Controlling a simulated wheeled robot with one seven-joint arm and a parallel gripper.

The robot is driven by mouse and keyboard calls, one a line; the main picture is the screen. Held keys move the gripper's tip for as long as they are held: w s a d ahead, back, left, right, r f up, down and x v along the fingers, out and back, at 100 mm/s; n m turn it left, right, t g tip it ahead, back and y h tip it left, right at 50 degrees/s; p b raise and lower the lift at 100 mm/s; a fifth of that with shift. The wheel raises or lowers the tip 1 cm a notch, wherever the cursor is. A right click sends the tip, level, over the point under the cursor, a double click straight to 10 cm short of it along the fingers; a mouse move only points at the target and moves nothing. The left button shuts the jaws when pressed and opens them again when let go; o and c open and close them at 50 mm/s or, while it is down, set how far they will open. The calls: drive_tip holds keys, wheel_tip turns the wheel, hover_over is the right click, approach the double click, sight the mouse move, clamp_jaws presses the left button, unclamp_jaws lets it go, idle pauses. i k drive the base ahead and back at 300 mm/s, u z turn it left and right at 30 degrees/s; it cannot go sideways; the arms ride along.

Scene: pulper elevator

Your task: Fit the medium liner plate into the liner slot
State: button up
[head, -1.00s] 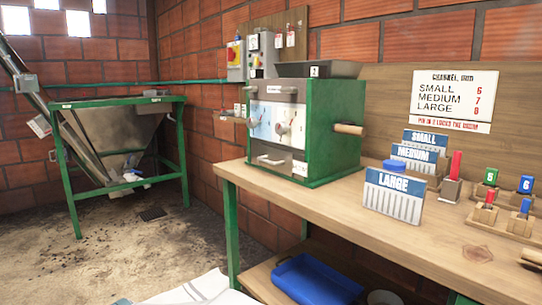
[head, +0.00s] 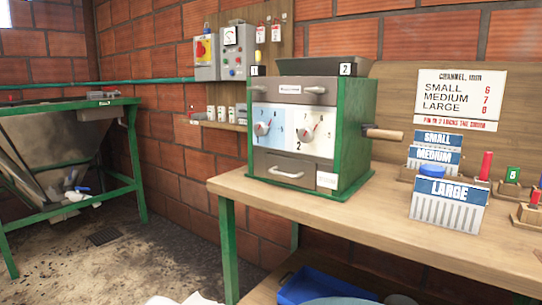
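The medium liner plate (head: 435,157) has a blue "MEDIUM" label and stands upright in a row on the bench, between two similar plates. The "SMALL" plate (head: 438,138) is behind it. The "LARGE" plate (head: 447,205), with a ribbed grey lower part, stands in front and hides part of its lower area, together with a blue cap. The green and grey pulper (head: 310,125) stands to the left, with two dials and a handled lower front panel (head: 290,170). I cannot make out which opening is the liner slot. My gripper is not in view.
A wooden handle (head: 382,133) sticks out of the pulper's right side. Colored pegs in wooden blocks (head: 484,170) stand at the right. A channel sign (head: 460,98) hangs behind. The bench top (head: 340,215) in front is bare. A blue tray (head: 315,288) lies below.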

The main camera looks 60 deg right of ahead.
sight(339, 147)
drive_tip(key=z, duration=3.05)
